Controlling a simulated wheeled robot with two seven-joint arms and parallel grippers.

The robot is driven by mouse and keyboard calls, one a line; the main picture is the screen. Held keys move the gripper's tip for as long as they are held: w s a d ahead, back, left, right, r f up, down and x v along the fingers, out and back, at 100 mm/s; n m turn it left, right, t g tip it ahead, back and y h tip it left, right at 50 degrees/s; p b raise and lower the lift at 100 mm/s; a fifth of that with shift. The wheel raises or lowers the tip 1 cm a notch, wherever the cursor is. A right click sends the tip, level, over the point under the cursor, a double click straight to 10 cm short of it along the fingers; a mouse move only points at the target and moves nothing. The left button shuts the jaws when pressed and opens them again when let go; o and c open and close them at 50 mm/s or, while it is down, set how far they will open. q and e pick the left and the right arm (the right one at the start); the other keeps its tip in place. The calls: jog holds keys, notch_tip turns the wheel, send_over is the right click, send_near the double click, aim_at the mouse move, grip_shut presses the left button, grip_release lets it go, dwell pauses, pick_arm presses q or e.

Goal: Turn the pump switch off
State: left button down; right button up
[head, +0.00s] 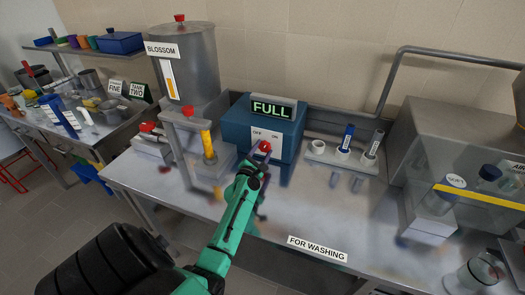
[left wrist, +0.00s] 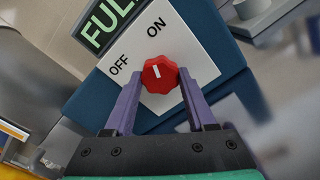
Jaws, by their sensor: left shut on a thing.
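The pump switch is a red knob (head: 265,146) on a white plate (left wrist: 208,52) marked OFF and ON, on the front of a blue box (head: 236,128). A display (head: 272,108) on top of the box reads FULL. My left gripper (head: 261,154) is at the knob, its purple fingers on either side and shut on it. In the left wrist view the knob (left wrist: 160,75) shows a short white mark that points up, roughly towards ON. My right gripper is not in view.
A steel tank labelled BLOSSOM (head: 190,65) and a stand with a yellow tube (head: 208,145) are left of the box. A rack (head: 345,157) with vials is to the right. A clear-fronted cabinet (head: 450,150) stands far right. The bench front, labelled FOR WASHING (head: 317,249), is mostly clear.

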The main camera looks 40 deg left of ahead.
pick_arm(q)
jog(key=n, duration=0.5)
jog(key=shift+p, duration=0.3)
jog(key=n+p, duration=0.1)
jog(key=n, duration=0.3)
jog(key=shift+n, duration=0.3)
jog(key=shift+n+p, duration=0.4)
jog(key=shift+n, duration=0.7)
jog(key=shift+f, duration=0.1)
jog(key=shift+c, duration=1.1)
grip_release()
jog(key=shift+d, duration=0.15)
